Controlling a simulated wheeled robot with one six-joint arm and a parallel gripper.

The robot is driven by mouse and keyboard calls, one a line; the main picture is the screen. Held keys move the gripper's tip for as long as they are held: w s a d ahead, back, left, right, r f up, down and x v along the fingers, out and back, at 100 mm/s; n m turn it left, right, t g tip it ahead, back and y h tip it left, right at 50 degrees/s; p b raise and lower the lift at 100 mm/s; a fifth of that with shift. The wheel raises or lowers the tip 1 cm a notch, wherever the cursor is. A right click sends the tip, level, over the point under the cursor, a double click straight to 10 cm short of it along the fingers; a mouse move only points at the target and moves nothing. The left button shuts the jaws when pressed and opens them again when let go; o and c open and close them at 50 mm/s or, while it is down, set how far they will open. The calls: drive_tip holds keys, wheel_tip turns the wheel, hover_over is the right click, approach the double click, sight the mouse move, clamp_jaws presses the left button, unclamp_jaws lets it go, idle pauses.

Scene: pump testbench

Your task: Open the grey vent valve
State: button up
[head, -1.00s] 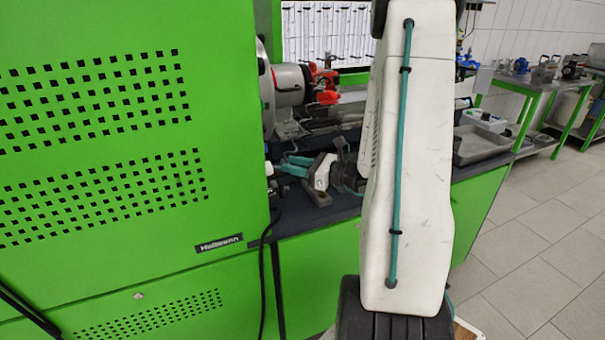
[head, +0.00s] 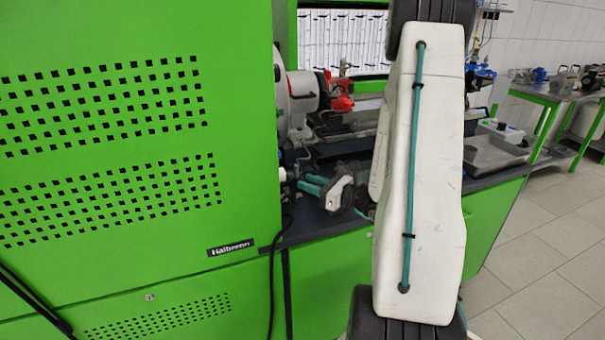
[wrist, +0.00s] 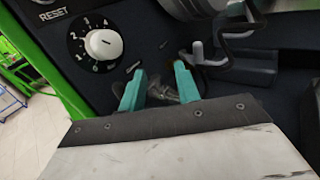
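My gripper (head: 312,185) is at the bench, just right of the green cabinet, with its teal fingers pointing left. In the wrist view the fingers (wrist: 158,85) are apart, with a clear gap between them. A metallic grey fitting (wrist: 162,93) shows in and beyond that gap; I cannot tell whether a finger touches it. A light grey upright lever (wrist: 198,52) stands just beyond the right fingertip, apart from it as far as I see. I cannot tell for sure which of these is the grey vent valve. In the head view neither can be made out.
Red valve parts (head: 338,90) and a large metal cylinder (head: 300,92) stand behind. The green cabinet (head: 130,120) walls off the left. A grey tray (head: 493,153) lies on the right.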

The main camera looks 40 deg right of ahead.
sight(296, 174)
drive_tip(key=w+d+h, duration=0.1)
drive_tip(key=w+d+f+m+h, duration=0.1)
drive_tip(key=d, duration=0.1)
drive_tip(key=w+d+h, duration=0.1)
drive_tip(key=shift+d+f+t, duration=0.15)
drive_tip(key=shift+d+t, duration=0.05)
drive_tip(key=shift+t, duration=0.1)
drive_tip(key=shift+w+a, duration=0.2)
drive_tip(key=shift+w, duration=1.55)
drive_tip(key=shift+w+a, duration=0.2)
drive_tip(key=shift+w, duration=1.55)
drive_tip(key=shift+c, duration=0.2)
clamp_jaws()
drive_tip(key=shift+a, duration=0.1)
